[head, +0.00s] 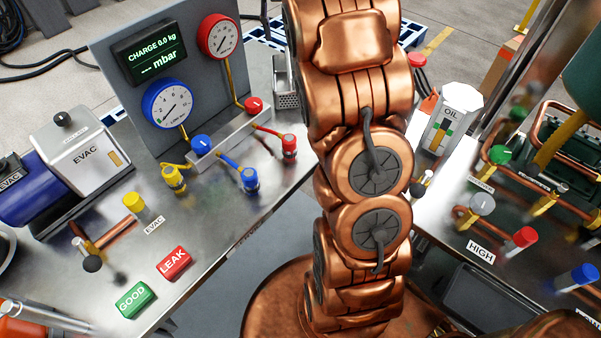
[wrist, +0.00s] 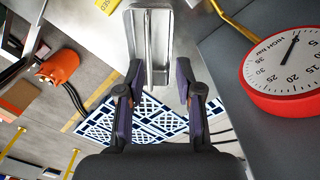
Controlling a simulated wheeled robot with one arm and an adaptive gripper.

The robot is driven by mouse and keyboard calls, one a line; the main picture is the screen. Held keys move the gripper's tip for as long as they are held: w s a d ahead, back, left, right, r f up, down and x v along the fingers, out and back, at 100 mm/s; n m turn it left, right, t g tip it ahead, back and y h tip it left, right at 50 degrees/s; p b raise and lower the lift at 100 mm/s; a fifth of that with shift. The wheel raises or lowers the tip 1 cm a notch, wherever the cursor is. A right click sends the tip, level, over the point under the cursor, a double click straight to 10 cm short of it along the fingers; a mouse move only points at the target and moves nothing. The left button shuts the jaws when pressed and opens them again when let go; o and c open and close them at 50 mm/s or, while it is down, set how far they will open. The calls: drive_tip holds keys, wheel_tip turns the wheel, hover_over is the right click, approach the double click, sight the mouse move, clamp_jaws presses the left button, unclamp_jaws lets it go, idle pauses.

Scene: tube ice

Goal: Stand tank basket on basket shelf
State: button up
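A silver metal holder with a perforated lower part (head: 287,90), which looks like the tank basket, stands beyond the right end of the grey gauge panel in the head view. In the wrist view a silver, open-topped metal piece with a long slot (wrist: 150,22), likely the same basket, lies ahead of my gripper (wrist: 159,78). The fingers are spread apart, with the near end of that piece showing between their tips. I cannot tell whether they touch it. My gripper is hidden in the head view. I cannot make out the basket shelf.
The gauge panel (head: 110,55) with its red gauge (wrist: 292,62) is close on the right of my gripper. The left steel bench carries valves, an EVAC pump (head: 85,150) and GOOD and LEAK blocks. An OIL container (head: 452,115) stands on the right bench. A blue-white pallet (wrist: 150,120) lies below.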

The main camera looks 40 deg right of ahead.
drive_tip(key=s+a+f+n, duration=0.2)
drive_tip(key=s+a+f, duration=0.2)
drive_tip(key=s, duration=0.7)
drive_tip(key=s+a+f+n+g, duration=0.1)
drive_tip(key=s+a+f, duration=0.3)
drive_tip(key=s+a, duration=0.5)
drive_tip(key=s+a+f+n, duration=0.2)
drive_tip(key=s+a+f, duration=0.2)
drive_tip(key=s, duration=1)
drive_tip(key=a, duration=0.2)
drive_tip(key=shift+a+f+n+g, duration=0.25)
drive_tip(key=shift+a+n+g, duration=0.05)
drive_tip(key=shift+n, duration=0.1)
drive_tip(key=shift+o, duration=0.6)
drive_tip(key=shift+s, duration=0.1)
drive_tip(key=shift+d, duration=0.15)
